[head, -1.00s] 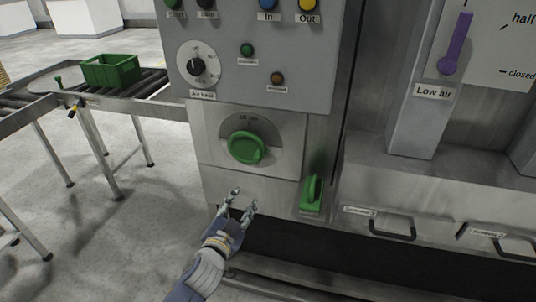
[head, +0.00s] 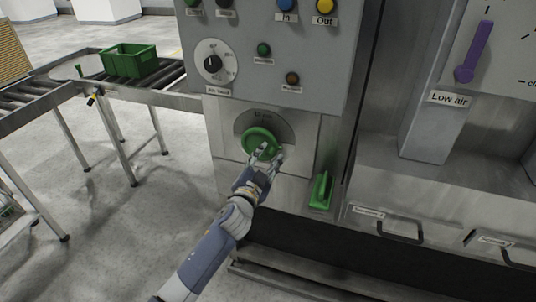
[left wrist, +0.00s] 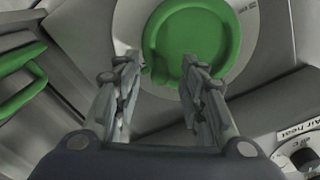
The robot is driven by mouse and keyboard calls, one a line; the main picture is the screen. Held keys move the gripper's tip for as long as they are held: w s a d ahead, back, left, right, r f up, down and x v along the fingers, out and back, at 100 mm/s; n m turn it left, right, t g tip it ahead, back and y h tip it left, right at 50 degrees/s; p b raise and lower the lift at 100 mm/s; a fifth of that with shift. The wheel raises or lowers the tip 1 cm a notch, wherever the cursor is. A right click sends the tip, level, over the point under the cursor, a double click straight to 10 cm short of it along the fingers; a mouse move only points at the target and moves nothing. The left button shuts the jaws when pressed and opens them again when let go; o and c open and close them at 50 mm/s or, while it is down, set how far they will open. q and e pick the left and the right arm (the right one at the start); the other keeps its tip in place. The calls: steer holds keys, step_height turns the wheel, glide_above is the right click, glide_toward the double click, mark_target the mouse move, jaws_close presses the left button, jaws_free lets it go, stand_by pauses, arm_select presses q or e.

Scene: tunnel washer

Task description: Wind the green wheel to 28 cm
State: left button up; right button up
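The green wheel (head: 258,140) is a round disc on the grey machine front, with a dial plate behind it whose small print I cannot read in the head view. In the left wrist view the wheel (left wrist: 205,35) fills the upper middle, with a small nub on its lower left rim. My left gripper (head: 268,153) is at the wheel's lower right in the head view. In the left wrist view its fingers (left wrist: 158,65) are apart, with the nub between them and nothing gripped. I cannot tell whether they touch the wheel. My right gripper is not in view.
A green handle (head: 321,190) stands right of the wheel. An air heat knob (head: 212,64) and coloured buttons are above it. A purple lever (head: 474,52) is at the upper right. A green crate (head: 130,60) sits on a roller conveyor at the left. Drawer handles (head: 400,231) are at the lower right.

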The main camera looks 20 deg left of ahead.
arm_select(q)
steer(key=shift+w, duration=0.6)
jaws_close()
steer(key=shift+f+m, duration=0.2)
steer(key=shift+m, duration=0.1)
